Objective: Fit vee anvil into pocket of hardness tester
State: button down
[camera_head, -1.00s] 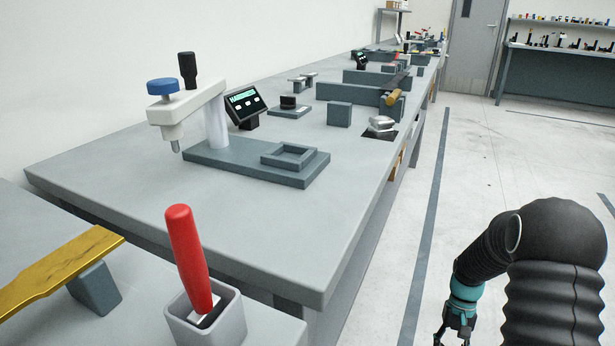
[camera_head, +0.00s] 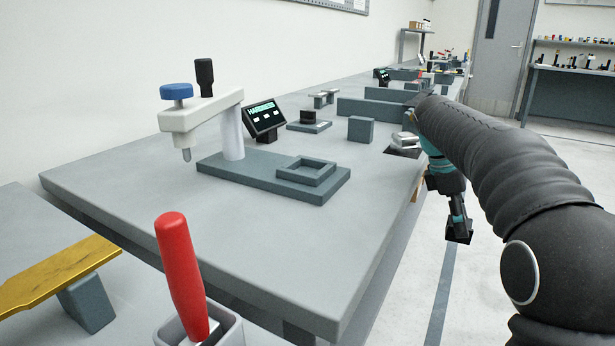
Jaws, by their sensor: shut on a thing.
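A square raised-rim pocket (camera_head: 306,170) sits at the right end of that base and looks empty. My gripper (camera_head: 458,232) hangs beyond the bench's right edge, right of the pocket and apart from it. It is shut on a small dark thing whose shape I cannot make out. A silver piece (camera_head: 405,141) lies on a black mat near the right edge, partly behind my arm; I cannot tell whether it is the vee anvil.
A display (camera_head: 264,119) stands behind the tester. A grey block (camera_head: 361,130) and long grey bars (camera_head: 378,111) stand farther back. A red-handled tool (camera_head: 181,275) in a grey holder and a gold bar (camera_head: 55,275) are in front. The bench's front right is clear.

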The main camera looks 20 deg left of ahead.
jog(key=s+a+r+n+t+y+p, duration=0.1)
jog(key=s+a+r+n+t, duration=0.1)
jog(key=s+a+r+n, duration=0.5)
jog(key=s+a+r+n+t+y+p, duration=0.15)
jog(key=a+r+n, duration=0.25)
jog(key=r, duration=0.7)
jog(key=s+a+r+n+t+y, duration=0.1)
jog(key=s+a+r+n+y, duration=0.1)
jog(key=s+a+r+n, duration=0.5)
jog(key=shift+m, duration=0.5)
jog(key=a+f, duration=0.1)
jog(key=a, duration=0.2)
jog(key=a+f, duration=0.2)
jog(key=a, duration=0.1)
jog(key=a+f, duration=0.2)
jog(key=a, duration=0.2)
jog(key=shift+f, duration=0.1)
jog(key=shift+f+b, duration=1.15)
jog(key=shift+f, duration=1)
jog(key=shift+c, duration=2.2)
grip_release()
jog(key=shift+f, duration=0.1)
jog(key=shift+r, duration=0.25)
jog(key=p+v, duration=0.2)
jog(key=v, duration=1)
jog(key=shift+p, duration=0.3)
